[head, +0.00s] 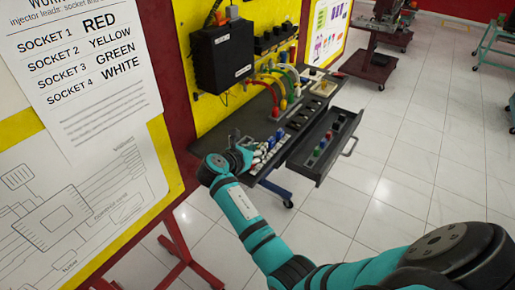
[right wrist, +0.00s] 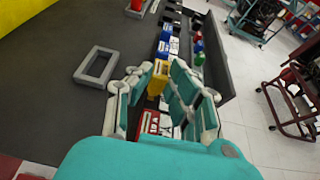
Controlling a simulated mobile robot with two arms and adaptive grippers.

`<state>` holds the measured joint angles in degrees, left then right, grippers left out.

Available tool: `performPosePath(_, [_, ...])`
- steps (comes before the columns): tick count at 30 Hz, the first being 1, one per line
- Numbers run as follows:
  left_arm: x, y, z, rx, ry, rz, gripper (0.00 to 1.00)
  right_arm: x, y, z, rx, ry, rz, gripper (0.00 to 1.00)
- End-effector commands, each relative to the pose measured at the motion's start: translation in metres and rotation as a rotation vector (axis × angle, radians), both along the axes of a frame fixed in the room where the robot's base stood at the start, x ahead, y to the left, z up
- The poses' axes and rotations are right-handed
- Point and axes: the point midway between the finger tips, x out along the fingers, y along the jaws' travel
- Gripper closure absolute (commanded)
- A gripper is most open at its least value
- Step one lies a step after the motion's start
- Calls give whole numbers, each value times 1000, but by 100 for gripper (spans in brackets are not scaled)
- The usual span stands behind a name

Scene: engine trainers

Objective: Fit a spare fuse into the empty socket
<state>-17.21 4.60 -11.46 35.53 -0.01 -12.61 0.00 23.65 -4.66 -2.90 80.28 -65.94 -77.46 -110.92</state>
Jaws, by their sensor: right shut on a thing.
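My right gripper (right wrist: 158,88) is shut on a yellow fuse (right wrist: 158,76), which stands between its two fingers over the bench edge in the right wrist view. In the head view this gripper (head: 262,158) is small and partly hidden by its own wrist. I cannot tell which socket is empty, or whether the yellow fuse touches one. My left gripper is not in view.
An open drawer (head: 348,124) at the bench front holds several coloured fuses. A grey rectangular frame (right wrist: 79,72) lies on the bench top, left of the gripper.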

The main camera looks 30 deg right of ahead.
Motion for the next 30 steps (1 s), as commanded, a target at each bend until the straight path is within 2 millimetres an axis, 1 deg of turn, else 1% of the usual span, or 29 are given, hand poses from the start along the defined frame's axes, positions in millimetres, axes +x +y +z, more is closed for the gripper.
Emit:
performPosePath(26, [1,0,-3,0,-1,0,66,0,0,-14,0,1,0,96])
performPosePath(27, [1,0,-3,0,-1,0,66,0,0,-13,-1,0,0,79])
performPosePath(29, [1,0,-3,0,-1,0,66,0,0,-13,0,0,0,71])
performPosePath(30, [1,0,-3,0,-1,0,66,0,0,-13,0,0,0,71])
